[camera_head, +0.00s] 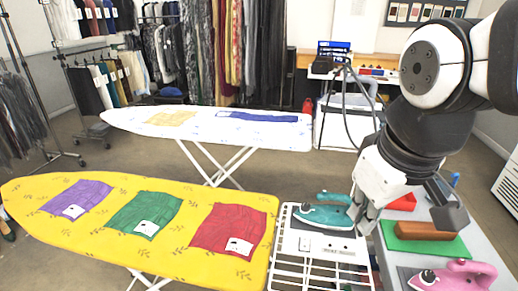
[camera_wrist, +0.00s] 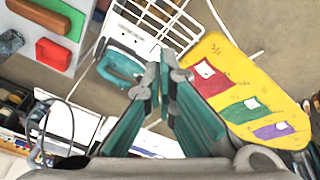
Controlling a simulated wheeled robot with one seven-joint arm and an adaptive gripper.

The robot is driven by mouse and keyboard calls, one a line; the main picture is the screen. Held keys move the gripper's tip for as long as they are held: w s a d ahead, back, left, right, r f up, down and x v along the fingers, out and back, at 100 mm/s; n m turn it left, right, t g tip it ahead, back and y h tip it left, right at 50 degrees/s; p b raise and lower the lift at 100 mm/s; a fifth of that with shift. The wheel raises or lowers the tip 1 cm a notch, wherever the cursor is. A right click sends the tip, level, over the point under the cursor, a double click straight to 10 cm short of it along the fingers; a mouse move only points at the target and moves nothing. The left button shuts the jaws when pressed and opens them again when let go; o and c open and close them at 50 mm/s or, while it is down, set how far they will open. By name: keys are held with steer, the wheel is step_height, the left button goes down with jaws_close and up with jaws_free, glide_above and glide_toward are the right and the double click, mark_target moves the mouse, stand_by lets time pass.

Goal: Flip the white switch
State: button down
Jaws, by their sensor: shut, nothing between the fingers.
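A white panel (camera_head: 322,238) with a dark-lettered label sits on the white wire rack of the yellow ironing board. A small white switch (camera_head: 304,243) seems to be at its left end, beside small dark marks; its position is too small to tell. In the wrist view the panel (camera_wrist: 126,36) shows beyond the teal iron, and the switch cannot be made out clearly. My gripper (camera_head: 363,218) is shut and empty, pointing down just right of the teal iron (camera_head: 322,215), above and behind the panel. In the wrist view the fingertips of my gripper (camera_wrist: 165,68) are together.
The yellow ironing board (camera_head: 90,240) bears purple, green and red cloths. A grey table at right holds a brown block (camera_head: 424,230) on a green mat and a pink iron (camera_head: 455,276). A white ironing board (camera_head: 205,128) stands behind. Clear air lies above the panel.

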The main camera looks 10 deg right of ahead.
steer(key=w+f+n+g+b, duration=0.25)
steer(key=w+f+n, duration=0.3)
steer(key=w, duration=0.55)
steer(key=n+b, duration=0.3)
steer(key=n, duration=0.3)
glide_above(306, 241)
step_height(306, 241, down, 10)
steer(key=shift+a+g+y+p, duration=0.1)
steer(key=shift+g+y+p, duration=0.2)
steer(key=shift+g, duration=0.05)
step_height(306, 241, down, 14)
steer(key=shift+f+b, duration=0.1)
steer(key=shift+b, duration=1)
